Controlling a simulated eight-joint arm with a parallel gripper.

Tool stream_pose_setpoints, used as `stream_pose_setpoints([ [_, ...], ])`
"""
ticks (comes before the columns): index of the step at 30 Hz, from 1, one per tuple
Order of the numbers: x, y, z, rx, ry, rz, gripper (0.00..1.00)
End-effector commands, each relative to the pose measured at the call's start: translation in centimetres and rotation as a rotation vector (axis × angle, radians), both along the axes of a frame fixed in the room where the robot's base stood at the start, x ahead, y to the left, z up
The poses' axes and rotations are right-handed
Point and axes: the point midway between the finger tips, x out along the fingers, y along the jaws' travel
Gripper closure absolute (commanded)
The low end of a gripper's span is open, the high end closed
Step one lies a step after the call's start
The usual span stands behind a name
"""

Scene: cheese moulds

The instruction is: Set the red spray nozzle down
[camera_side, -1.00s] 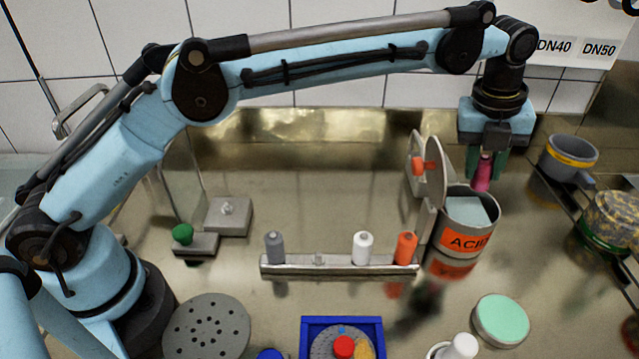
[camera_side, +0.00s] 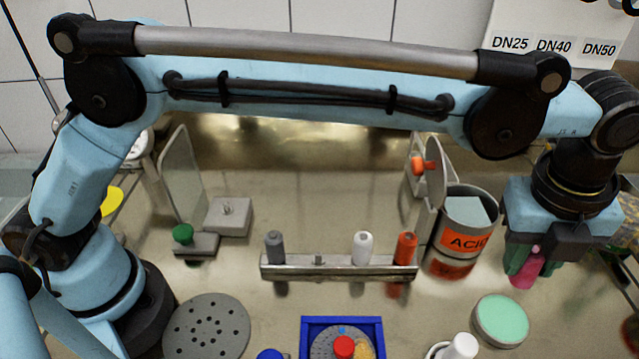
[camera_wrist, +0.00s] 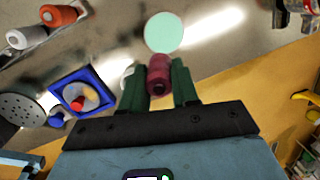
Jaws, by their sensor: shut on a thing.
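My gripper (camera_side: 523,268) is shut on a pinkish-red spray nozzle (camera_side: 528,270), held upright between green fingers at the right, beyond the mint-topped round dish (camera_side: 501,318). In the wrist view the nozzle (camera_wrist: 158,76) sits between both fingers and looks dark red. It appears raised above the bench; the exact height is unclear. A metal rack (camera_side: 340,269) at the centre holds a grey nozzle (camera_side: 274,247), a white nozzle (camera_side: 362,248) and an orange-red nozzle (camera_side: 406,248). A small bare peg (camera_side: 318,260) shows between the grey and white ones.
An open can labelled ACID (camera_side: 464,243) stands left of my gripper, its lid raised. A blue tray (camera_side: 308,338) with a red-knobbed disc is at the front, beside a perforated plate (camera_side: 207,328). A green-knobbed block (camera_side: 195,246) stands left.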

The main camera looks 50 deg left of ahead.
Motion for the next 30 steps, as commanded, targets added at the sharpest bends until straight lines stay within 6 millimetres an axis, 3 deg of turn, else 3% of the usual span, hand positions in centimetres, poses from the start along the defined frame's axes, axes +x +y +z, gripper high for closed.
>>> stream_pose_setpoints([
  [5, -2.9, 2.0, 1.6, 0.01, 0.008, 0.143, 1.0],
  [15, -9.7, 8.0, 3.4, 0.033, 0.035, 0.501, 1.0],
  [23, -15.1, 13.1, 3.1, 0.044, 0.06, 0.774, 1.0],
  [30, -19.9, 18.0, 1.4, 0.048, 0.088, 1.021, 1.0],
])
